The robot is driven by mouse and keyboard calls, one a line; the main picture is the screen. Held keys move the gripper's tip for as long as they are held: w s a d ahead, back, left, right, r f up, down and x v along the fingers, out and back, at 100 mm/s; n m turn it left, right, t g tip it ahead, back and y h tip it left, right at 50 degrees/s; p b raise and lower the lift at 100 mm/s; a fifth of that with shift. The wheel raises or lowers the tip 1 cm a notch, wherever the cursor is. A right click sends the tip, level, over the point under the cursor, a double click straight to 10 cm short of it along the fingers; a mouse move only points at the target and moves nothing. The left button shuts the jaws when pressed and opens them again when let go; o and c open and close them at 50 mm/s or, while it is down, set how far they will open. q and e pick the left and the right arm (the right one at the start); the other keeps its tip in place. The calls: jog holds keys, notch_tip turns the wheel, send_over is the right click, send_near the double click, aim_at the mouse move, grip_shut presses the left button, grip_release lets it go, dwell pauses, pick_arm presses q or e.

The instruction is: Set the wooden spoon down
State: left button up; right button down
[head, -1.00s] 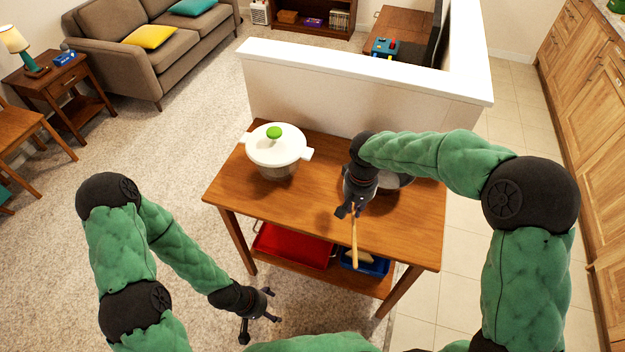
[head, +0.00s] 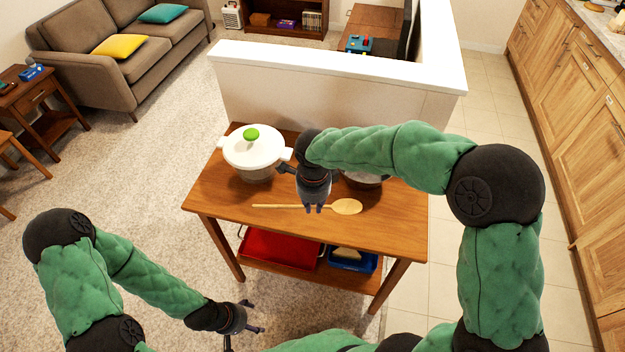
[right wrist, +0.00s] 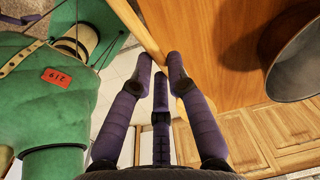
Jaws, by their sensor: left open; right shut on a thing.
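The wooden spoon (head: 346,206) shows in the head view over the front part of the wooden table (head: 390,235), lying crosswise with its bowl to the right and its handle to the left. My right gripper (head: 313,210) is shut on the spoon near its middle. I cannot tell whether the spoon touches the tabletop. In the right wrist view the spoon handle (right wrist: 138,32) runs up from the fingertips, and the fingers partly hide its bowl. My left gripper (head: 245,318) is open and empty, low at the front left, off the table.
A white-lidded pot (head: 252,150) with a green knob stands at the table's back left. A metal pan (head: 365,181) sits behind my right wrist, partly hidden. A red tray (head: 275,251) and a blue tray (head: 352,262) are on the shelf below. A low white-topped wall (head: 330,72) stands behind.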

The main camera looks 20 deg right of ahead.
aim_at(345, 203)
jog(key=d+f+m+b, duration=0.1)
jog(key=d, duration=0.2)
jog(key=d+f+m, duration=0.1)
jog(key=d, duration=0.1)
jog(key=d+f+b, duration=0.1)
jog(key=d+f, duration=0.1)
jog(key=d, duration=0.1)
jog(key=shift+s+d+m+b, duration=0.3)
jog(key=shift+s+d+m, duration=0.05)
jog(key=shift+s+m, duration=0.05)
jog(key=d+f+b, duration=0.1)
jog(key=d+f, duration=0.3)
jog(key=shift+s+d+f+b, duration=0.1)
jog(key=shift+f+b, duration=0.3)
jog(key=shift+d+f, duration=0.3)
jog(key=shift+f, duration=0.1)
notch_tip(345, 203, down, 3)
jog(key=shift+d+f+b, duration=0.15)
jog(key=shift+f+b, duration=0.05)
jog(key=shift+b, duration=0.5)
jog(key=shift+r, duration=0.1)
